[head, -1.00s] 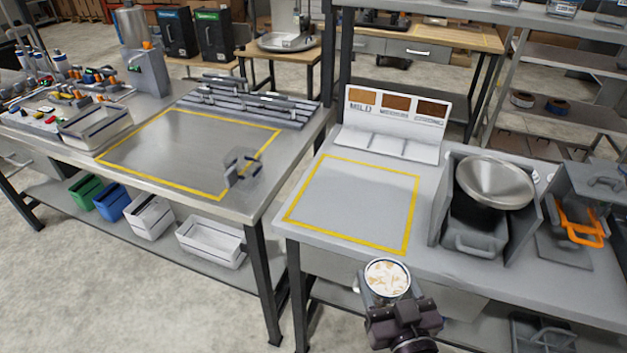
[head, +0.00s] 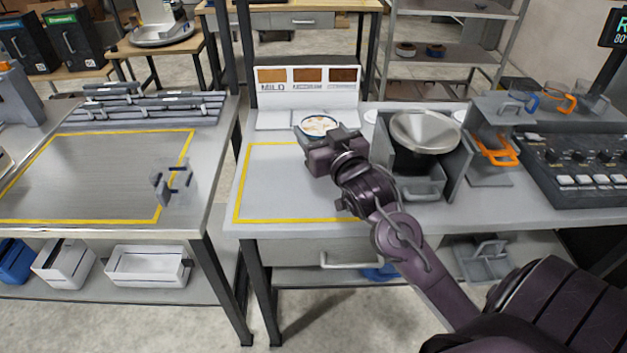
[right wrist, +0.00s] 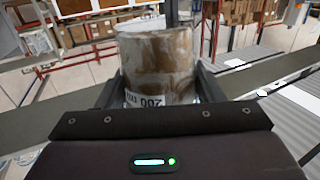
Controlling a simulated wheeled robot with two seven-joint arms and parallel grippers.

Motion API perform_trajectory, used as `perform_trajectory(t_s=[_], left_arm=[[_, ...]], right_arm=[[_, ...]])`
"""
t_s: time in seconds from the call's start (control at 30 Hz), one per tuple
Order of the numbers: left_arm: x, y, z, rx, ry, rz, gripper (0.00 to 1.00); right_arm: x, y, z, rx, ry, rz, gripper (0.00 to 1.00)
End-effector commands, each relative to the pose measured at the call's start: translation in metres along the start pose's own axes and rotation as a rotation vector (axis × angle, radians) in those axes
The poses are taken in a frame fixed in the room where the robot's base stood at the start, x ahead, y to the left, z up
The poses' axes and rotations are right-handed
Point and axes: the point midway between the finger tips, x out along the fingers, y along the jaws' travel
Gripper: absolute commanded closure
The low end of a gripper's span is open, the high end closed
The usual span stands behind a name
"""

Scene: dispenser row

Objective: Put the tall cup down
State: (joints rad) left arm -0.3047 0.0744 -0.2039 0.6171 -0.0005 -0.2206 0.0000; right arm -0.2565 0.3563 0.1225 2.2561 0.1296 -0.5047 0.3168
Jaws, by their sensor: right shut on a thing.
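The tall cup (head: 320,124) has a pale rim and whitish contents with tan flecks in the head view. In the right wrist view its brown-and-white stained wall (right wrist: 158,55) carries a label that reads upside down. My right gripper (head: 318,134) is shut on the cup, with a finger on each side of it. The cup is over the back part of the yellow-outlined square (head: 237,190), before the sample stand (head: 308,90). The gripper and arm hide its lower part, so I cannot tell if it touches the bench. My left gripper is not in view.
A steel bowl-shaped hopper (head: 425,130) in a grey housing stands close right of my arm. Orange-handled equipment (head: 495,150) and a black control panel (head: 590,165) lie farther right. The square's left part is clear. A gap separates the left bench (head: 90,180).

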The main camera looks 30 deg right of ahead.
Motion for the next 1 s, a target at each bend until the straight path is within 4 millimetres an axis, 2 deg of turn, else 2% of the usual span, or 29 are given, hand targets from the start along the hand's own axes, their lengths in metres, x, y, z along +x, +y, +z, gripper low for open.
perform_trajectory(t_s=[0.1,0.3,0.57,0.77,1.0], left_arm=[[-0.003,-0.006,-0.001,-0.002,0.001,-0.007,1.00],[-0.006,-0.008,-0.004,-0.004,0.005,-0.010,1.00],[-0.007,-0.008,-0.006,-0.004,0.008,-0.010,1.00],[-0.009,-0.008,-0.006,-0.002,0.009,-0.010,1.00],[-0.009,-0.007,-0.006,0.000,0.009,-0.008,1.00]], right_arm=[[-0.001,0.000,0.034,-0.001,-0.005,0.001,0.72],[0.000,0.000,0.079,-0.001,0.000,0.001,0.72],[0.001,0.000,0.105,-0.001,0.003,0.001,0.72],[0.001,0.000,0.135,-0.001,0.001,0.000,0.72],[0.001,0.000,0.141,-0.001,0.005,0.000,0.72]])
